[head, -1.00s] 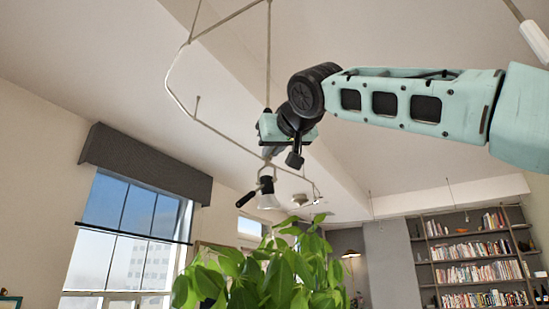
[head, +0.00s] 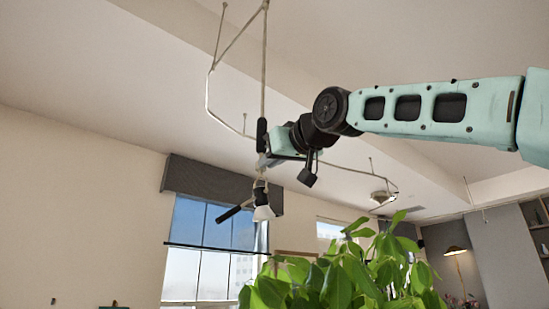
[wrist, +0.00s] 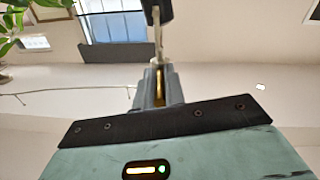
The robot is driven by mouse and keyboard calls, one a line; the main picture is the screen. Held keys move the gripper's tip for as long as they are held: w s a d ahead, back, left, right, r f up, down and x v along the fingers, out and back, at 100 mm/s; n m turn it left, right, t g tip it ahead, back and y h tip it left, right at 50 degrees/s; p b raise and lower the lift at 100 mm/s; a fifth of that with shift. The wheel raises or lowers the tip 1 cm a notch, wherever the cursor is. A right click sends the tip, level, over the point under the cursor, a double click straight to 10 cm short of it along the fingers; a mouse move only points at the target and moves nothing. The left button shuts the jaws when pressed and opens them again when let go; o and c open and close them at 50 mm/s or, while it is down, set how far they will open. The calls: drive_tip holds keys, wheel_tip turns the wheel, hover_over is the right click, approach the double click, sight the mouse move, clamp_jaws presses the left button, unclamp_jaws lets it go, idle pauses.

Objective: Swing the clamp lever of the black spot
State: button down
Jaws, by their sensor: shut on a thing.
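The black spot (head: 262,203), with a pale lower rim, hangs below my gripper in the head view. A black bar sticks out from it to the lower left. My gripper (head: 266,160) is beside the hanging cable, just above the spot. In the wrist view, my gripper (wrist: 158,88) is shut around a thin metal shaft that ends in a black part, seemingly the clamp lever (wrist: 156,12). A black upright piece stands above the gripper in the head view; I cannot tell how it joins the spot. The jaws hide the clamp's joint.
A leafy plant (head: 345,275) stands below and to the right of the spot. A bent metal rail (head: 209,95) and cables hang from the ceiling around my arm. A window (head: 205,245) with a dark blind box is behind. Open air lies left of the gripper.

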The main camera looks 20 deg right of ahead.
sight(264, 129)
idle(0.4)
drive_tip(key=c, duration=1.5)
unclamp_jaws()
wheel_tip(264, 129, up, 10)
drive_tip(key=p, duration=0.3)
drive_tip(key=shift+s, duration=0.1)
